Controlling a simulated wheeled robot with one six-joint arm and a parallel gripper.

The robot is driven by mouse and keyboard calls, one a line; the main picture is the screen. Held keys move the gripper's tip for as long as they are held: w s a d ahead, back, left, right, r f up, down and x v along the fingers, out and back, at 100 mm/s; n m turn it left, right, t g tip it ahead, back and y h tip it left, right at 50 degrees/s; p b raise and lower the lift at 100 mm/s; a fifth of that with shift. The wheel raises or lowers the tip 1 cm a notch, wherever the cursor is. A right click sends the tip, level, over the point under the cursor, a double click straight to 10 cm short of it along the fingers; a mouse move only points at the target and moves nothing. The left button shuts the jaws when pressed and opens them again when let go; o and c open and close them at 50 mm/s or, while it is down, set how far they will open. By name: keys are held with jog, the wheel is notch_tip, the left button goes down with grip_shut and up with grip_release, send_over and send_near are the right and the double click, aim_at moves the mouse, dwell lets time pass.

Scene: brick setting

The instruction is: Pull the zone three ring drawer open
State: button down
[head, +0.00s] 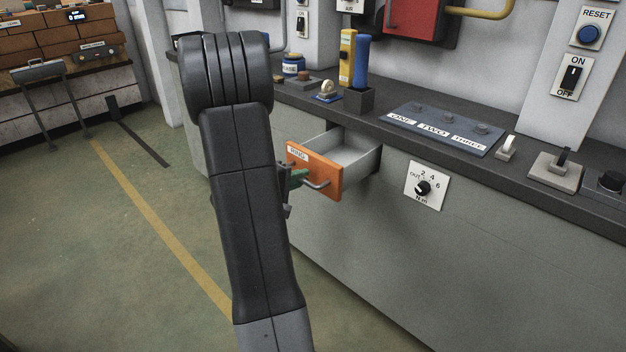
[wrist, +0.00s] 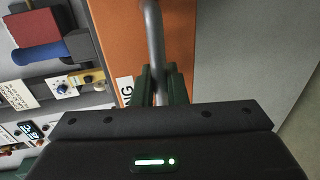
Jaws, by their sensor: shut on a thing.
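The drawer has an orange front (head: 314,172) with a white label and a grey handle (head: 318,184). It stands pulled out of the grey bench, and its pale inside (head: 350,153) shows and looks empty. My gripper (head: 298,178) is at the drawer front, mostly behind my dark arm in the head view. In the wrist view the green fingers of my gripper (wrist: 161,88) are shut on the grey bar handle (wrist: 155,45), in front of the orange face (wrist: 115,35). Only the letters "NG" of the label (wrist: 125,90) show there.
The bench top (head: 390,110) holds a blue-grey panel marked ONE, TWO, THREE (head: 440,130), a blue-handled tool in a dark holder (head: 361,75) and a lever switch (head: 556,168). A torque dial (head: 424,187) sits on the bench front right of the drawer.

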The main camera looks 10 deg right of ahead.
jog(key=shift+v, duration=0.75)
jog(key=shift+f, duration=0.2)
jog(key=c, duration=1.5)
grip_release()
jog(key=shift+c, duration=0.2)
jog(key=shift+a, duration=0.1)
jog(key=p+v, duration=0.1)
jog(key=v, duration=1.2)
jog(key=shift+s+a, duration=0.2)
jog(key=shift+r, duration=0.1)
jog(key=b+x, duration=0.1)
jog(key=x, duration=1.2)
jog(key=shift+w+d, duration=0.25)
jog(key=shift+d, duration=0.1)
jog(key=shift+s+a, duration=0.1)
